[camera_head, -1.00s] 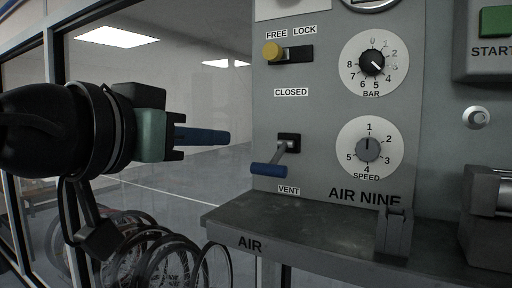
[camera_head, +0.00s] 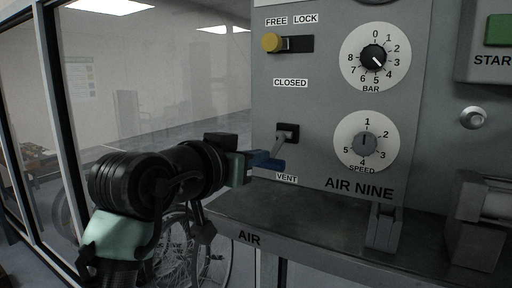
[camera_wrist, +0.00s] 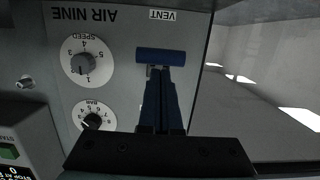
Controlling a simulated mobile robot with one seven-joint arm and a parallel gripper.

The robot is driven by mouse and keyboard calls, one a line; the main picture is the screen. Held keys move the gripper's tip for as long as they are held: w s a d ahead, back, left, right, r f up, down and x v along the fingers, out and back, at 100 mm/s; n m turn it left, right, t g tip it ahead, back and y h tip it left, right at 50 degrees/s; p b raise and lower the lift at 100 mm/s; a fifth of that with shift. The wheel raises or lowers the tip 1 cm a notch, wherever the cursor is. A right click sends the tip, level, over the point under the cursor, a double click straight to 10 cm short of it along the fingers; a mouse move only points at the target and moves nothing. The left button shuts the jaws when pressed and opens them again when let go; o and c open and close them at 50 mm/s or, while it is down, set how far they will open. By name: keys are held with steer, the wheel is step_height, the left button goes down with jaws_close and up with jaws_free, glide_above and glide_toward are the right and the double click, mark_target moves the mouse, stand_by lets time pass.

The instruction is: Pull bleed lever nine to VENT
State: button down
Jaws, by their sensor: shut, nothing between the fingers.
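The bleed lever (camera_head: 278,150) comes out of a dark slot on the AIR NINE panel and slopes down. Its blue crossbar handle (camera_wrist: 161,57) sits nearer the VENT label (camera_head: 286,178) than the CLOSED label (camera_head: 290,83). My gripper (camera_head: 257,158) is shut and empty. Its blue fingers overlap the handle in the head view, hiding part of it. In the wrist view, which is upside down, the fingertips (camera_wrist: 158,72) reach up to the handle's near side. I cannot tell whether they touch it.
Above the lever are a yellow FREE/LOCK knob (camera_head: 272,42) and a BAR dial (camera_head: 374,57). A SPEED dial (camera_head: 365,142) is to the right. A grey ledge (camera_head: 310,222) marked AIR juts out below. Windows and bicycle wheels (camera_head: 185,250) are at the left.

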steer(key=shift+w+f, duration=0.1)
steer(key=shift+f, duration=0.1)
steer(key=f+t+b, duration=0.1)
steer(key=b, duration=0.2)
steer(key=shift+d+f+b, duration=0.15)
steer(key=shift+f+b, duration=0.15)
steer(key=shift+f, duration=0.05)
steer(key=b, duration=0.1)
steer(key=t+h+b, duration=0.1)
steer(key=shift+w+f+b, duration=0.2)
steer(key=shift+f+b, duration=0.05)
steer(key=shift+b, duration=0.05)
steer(key=shift+r, duration=0.1)
